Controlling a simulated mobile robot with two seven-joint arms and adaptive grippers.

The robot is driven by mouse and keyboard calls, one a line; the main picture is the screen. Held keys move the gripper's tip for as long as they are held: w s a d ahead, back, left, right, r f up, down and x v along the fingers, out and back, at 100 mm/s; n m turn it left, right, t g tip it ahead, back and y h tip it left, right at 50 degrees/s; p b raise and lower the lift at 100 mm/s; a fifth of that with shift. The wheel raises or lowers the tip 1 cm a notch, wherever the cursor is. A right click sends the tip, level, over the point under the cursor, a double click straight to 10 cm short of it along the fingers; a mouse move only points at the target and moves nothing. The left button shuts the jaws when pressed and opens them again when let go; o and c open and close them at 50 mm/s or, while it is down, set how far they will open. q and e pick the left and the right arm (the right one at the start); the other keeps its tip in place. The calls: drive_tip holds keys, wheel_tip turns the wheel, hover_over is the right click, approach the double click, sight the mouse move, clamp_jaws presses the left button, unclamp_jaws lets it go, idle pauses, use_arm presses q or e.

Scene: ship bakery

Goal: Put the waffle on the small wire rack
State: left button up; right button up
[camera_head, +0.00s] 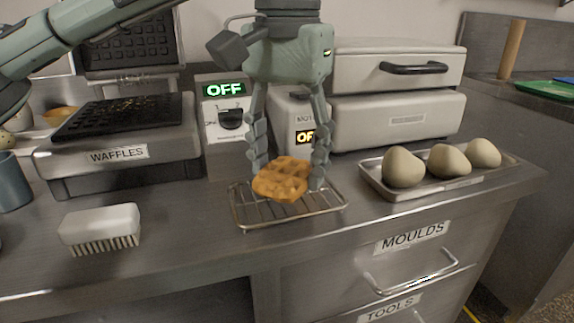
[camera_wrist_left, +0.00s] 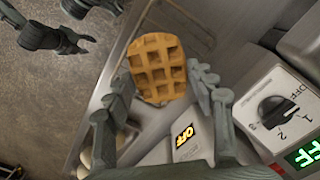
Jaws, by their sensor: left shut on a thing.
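The golden-brown waffle (camera_head: 281,180) is between the fingers of my left gripper (camera_head: 290,172), which is shut on it. In the head view it is over the small wire rack (camera_head: 290,213); I cannot tell whether it touches the wires. In the left wrist view the waffle (camera_wrist_left: 157,68) lies between the two fingertips (camera_wrist_left: 158,82), with part of the rack (camera_wrist_left: 193,22) showing beyond it. My right gripper (camera_wrist_left: 80,28) shows at the upper left of the left wrist view, its fingers apart and empty.
A waffle iron (camera_head: 120,140) stands open at the left, with a white brush (camera_head: 100,225) in front. A tray (camera_head: 455,182) with three pale dough balls sits right of the rack. Switch boxes and a closed grey appliance (camera_head: 395,120) stand behind. The counter's front edge is close to the rack.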

use_arm(q)
drive_tip(key=shift+f, duration=0.5)
drive_tip(key=shift+f, duration=0.1)
drive_tip(key=shift+f, duration=0.1)
drive_tip(key=o, duration=0.9)
drive_tip(key=shift+o, duration=1.3)
use_arm(e)
drive_tip(key=shift+s+r, duration=0.25)
drive_tip(key=shift+r, duration=0.05)
